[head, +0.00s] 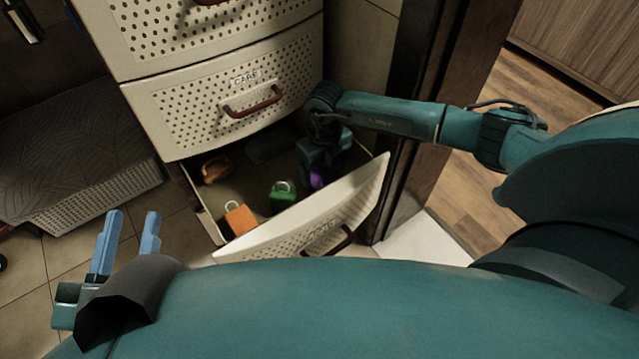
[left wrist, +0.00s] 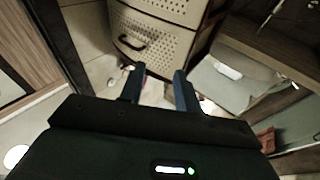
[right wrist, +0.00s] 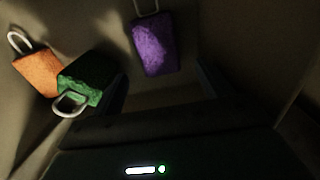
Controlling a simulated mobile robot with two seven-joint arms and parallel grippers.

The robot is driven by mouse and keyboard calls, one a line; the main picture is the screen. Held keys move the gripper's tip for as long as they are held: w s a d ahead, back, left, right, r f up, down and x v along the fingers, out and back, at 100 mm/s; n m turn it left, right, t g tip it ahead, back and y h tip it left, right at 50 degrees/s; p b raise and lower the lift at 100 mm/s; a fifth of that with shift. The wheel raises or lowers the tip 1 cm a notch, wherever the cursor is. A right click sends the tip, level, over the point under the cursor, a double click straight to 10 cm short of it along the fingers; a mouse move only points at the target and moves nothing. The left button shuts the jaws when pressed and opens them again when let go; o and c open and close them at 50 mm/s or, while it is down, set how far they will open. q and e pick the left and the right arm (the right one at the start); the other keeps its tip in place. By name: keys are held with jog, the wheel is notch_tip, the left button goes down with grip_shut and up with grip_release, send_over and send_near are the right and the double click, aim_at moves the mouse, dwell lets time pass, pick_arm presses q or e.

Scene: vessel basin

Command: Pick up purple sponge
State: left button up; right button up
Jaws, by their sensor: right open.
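The purple sponge (head: 317,180) lies in the open bottom drawer (head: 300,222), mostly hidden behind my right gripper in the head view. In the right wrist view the purple sponge (right wrist: 154,46) shows whole, with a pale loop at its top end. It lies just beyond my right gripper (right wrist: 163,82), whose dark fingers are spread with nothing between them. The sponge is roughly centred ahead of the gap. My left gripper (head: 134,213) is open and empty, well outside the drawer at the lower left; its spread fingers (left wrist: 158,74) also show in the left wrist view.
A green sponge (head: 283,197) and an orange sponge (head: 239,218) lie left of the purple one. A brown-orange object (head: 216,169) lies further back. The closed drawer (head: 215,100) overhangs the back. The open drawer's front panel and a dark post (head: 418,110) flank my right arm.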

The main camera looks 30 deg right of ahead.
notch_tip(320, 180, down, 3)
jog(key=shift+f+b, duration=0.1)
jog(key=shift+b, duration=0.55)
jog(key=shift+f, duration=0.75)
pick_arm(q)
jog(key=shift+w+r+m+t+h, duration=0.2)
jog(key=shift+r+m+h, duration=0.05)
jog(key=shift+r, duration=0.2)
jog(key=shift+w+r+m+t+h, duration=0.15)
jog(key=shift+r+m+t+h, duration=0.1)
jog(key=shift+r, duration=0.15)
pick_arm(e)
jog(key=shift+r, duration=0.1)
jog(key=shift+c, duration=0.6)
jog(key=c, duration=1)
jog(key=shift+r, duration=0.1)
